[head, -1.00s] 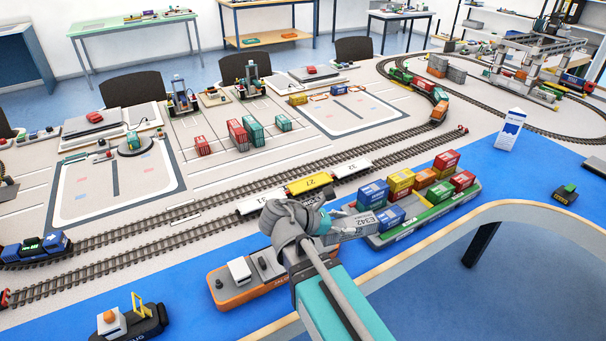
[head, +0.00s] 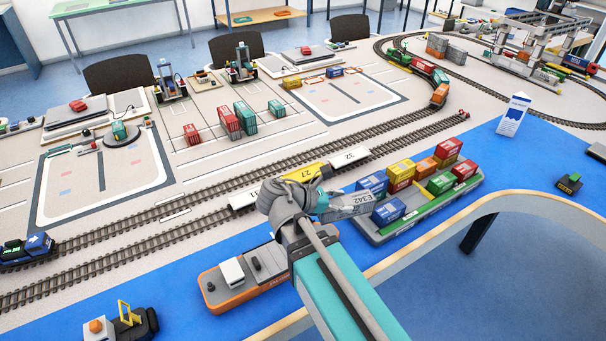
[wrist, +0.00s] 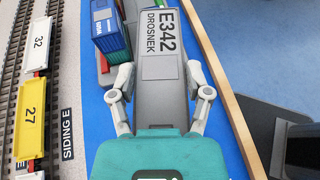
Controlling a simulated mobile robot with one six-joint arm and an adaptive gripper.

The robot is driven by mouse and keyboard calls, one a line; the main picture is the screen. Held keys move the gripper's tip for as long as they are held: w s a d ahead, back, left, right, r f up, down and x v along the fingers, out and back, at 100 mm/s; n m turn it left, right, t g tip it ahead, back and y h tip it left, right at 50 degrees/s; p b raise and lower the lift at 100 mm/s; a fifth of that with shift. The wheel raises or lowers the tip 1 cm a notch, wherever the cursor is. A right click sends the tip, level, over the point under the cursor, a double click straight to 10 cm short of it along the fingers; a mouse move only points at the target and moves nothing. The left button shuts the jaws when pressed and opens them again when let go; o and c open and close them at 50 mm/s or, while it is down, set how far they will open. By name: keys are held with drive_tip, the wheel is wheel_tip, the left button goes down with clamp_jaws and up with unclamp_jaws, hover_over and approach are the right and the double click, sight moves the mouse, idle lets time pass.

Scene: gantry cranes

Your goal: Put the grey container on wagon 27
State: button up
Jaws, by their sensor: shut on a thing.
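The grey container (head: 352,205), lettered E342 DROSNEK, is held between the fingers of my gripper (head: 325,203). It appears raised at the near end of the cargo ship, beside the blue containers. In the wrist view the container (wrist: 163,90) lies lengthwise between both fingers (wrist: 160,84), which grip its sides. Wagon 27 (wrist: 30,117) is yellow and stands on the siding track to the left of the gripper, with no load on it. In the head view the yellow wagon (head: 306,172) shows just behind my gripper, which hides part of it.
White wagon 32 (head: 349,157) is coupled beside it; another white wagon (head: 243,198) stands at the other end. The green-and-grey ship (head: 412,217) carries several containers. An orange boat (head: 243,285) lies below my gripper. A white sign (head: 513,115) stands at right.

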drive_tip(key=w+a+r+n+t+p, duration=0.1)
drive_tip(key=w+a+r+p, duration=0.1)
drive_tip(key=w, duration=0.3)
drive_tip(key=w+a+r+n+t+y+p, duration=0.1)
drive_tip(key=w+a+r+p, duration=0.1)
drive_tip(key=w+a, duration=0.2)
drive_tip(key=shift+w+n+t, duration=0.3)
drive_tip(key=shift+w+t, duration=0.1)
drive_tip(key=shift+w, duration=0.65)
drive_tip(key=shift+a, duration=0.1)
drive_tip(key=b, duration=0.9)
hover_over(302, 176)
drive_tip(key=f, duration=0.9)
drive_tip(key=shift+s, duration=0.25)
drive_tip(key=shift+r, duration=0.1)
drive_tip(key=shift+w+f+b, duration=0.4)
drive_tip(key=shift+f+b, duration=0.15)
drive_tip(key=shift+f, duration=0.1)
wheel_tip(302, 176, down, 3)
drive_tip(key=b, duration=0.3)
drive_tip(key=shift+r, duration=0.1)
